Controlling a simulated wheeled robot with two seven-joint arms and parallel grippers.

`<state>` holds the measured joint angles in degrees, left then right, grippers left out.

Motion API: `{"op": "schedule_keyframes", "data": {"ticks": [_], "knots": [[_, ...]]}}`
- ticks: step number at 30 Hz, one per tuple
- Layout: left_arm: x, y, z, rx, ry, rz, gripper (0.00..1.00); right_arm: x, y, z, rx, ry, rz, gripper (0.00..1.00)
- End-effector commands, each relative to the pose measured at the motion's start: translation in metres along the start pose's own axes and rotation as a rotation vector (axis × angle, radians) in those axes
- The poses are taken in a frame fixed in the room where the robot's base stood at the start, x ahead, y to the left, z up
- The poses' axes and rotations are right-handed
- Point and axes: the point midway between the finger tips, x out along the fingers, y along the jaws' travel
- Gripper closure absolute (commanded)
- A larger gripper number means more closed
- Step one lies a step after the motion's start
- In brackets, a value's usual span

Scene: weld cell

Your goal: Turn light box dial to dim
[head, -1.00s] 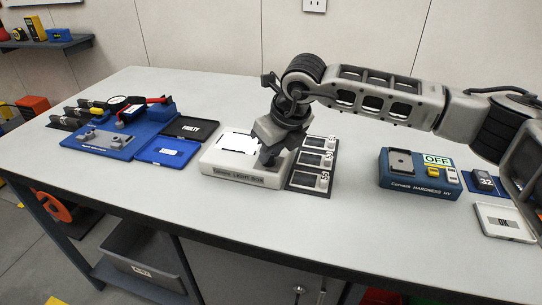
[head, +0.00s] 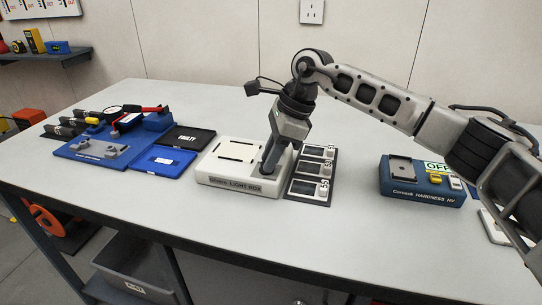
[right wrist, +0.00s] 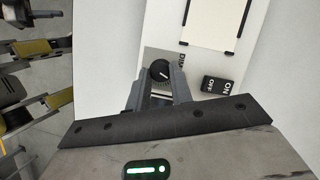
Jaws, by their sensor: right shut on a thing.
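The light box (head: 215,178) is a low white box on the bench in the head view, with a pale panel (head: 237,152) on top between dark corner marks. In the right wrist view the panel (right wrist: 213,22) shows at the top. The dial (right wrist: 160,71) is a round black knob with a light pointer line, on a grey plate. My right gripper (head: 268,168) points down at the box's right part. In the right wrist view its two fingers (right wrist: 158,84) are shut on the dial, one each side. The dial is hidden in the head view. My left gripper is out of view.
A black ON/OFF rocker switch (right wrist: 221,86) sits right of the dial. A dark rack of labelled samples (head: 312,178) stands close right of the box. A blue hardness tester (head: 420,190) is farther right. A blue case and tray (head: 160,161) lie left. Bench front is clear.

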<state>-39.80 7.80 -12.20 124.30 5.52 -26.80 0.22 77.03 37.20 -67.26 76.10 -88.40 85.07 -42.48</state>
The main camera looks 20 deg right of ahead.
Motion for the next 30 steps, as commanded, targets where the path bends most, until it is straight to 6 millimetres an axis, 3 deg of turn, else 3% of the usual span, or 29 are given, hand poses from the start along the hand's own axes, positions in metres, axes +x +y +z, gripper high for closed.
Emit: {"op": "schedule_keyframes", "data": {"ticks": [15,30], "knots": [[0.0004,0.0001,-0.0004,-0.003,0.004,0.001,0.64,-0.0011,-0.0038,0.0019,-0.315,-0.002,0.126,1.00],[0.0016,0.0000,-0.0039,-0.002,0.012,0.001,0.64,-0.0012,-0.0043,0.0020,-0.374,0.000,0.149,1.00]]}}
